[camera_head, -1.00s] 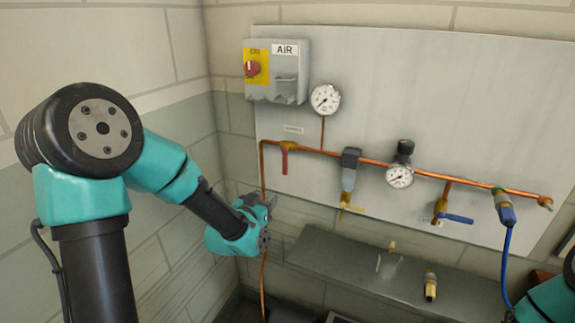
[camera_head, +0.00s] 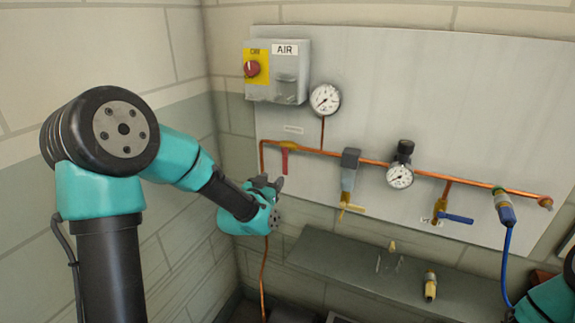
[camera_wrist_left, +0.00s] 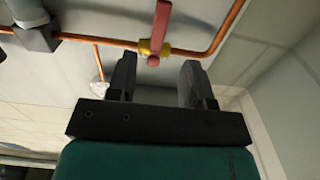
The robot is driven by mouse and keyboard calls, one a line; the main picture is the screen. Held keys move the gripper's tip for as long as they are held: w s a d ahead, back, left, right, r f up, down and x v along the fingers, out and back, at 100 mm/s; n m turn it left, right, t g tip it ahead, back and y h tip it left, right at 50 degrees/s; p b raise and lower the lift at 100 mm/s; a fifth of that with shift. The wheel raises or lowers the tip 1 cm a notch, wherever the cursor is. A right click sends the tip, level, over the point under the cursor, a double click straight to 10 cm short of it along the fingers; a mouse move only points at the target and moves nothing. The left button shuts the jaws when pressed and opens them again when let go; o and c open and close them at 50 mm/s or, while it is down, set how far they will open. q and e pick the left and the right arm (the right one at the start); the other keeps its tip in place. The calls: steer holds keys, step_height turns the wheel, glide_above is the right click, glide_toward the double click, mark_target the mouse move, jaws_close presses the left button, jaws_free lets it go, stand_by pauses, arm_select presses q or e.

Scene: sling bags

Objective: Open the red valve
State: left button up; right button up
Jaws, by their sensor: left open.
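The red valve (camera_head: 284,160) sits near the left end of a copper pipe on the grey wall panel. Its red handle hangs straight down from a brass body. In the left wrist view the red handle (camera_wrist_left: 160,28) and brass body lie just beyond the fingertips, roughly in line with the gap between them. My left gripper (camera_head: 268,184) is open and empty, a little below and left of the handle in the head view; it also shows in the left wrist view (camera_wrist_left: 157,75). My right gripper is out of view; only part of my right arm shows at the lower right.
The copper pipe (camera_head: 340,153) runs right past a filter (camera_head: 349,170), gauges and a blue-handled valve (camera_head: 457,218). A switch box (camera_head: 290,90) is above left. A grey ledge (camera_head: 340,262) with small brass fittings lies below. The side wall is close on the left.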

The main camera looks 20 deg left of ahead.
mark_target(285, 167)
arm_select(q)
steer(key=w, duration=1.1)
steer(key=shift+w+d, duration=0.25)
steer(key=shift+w, duration=0.15)
jaws_close()
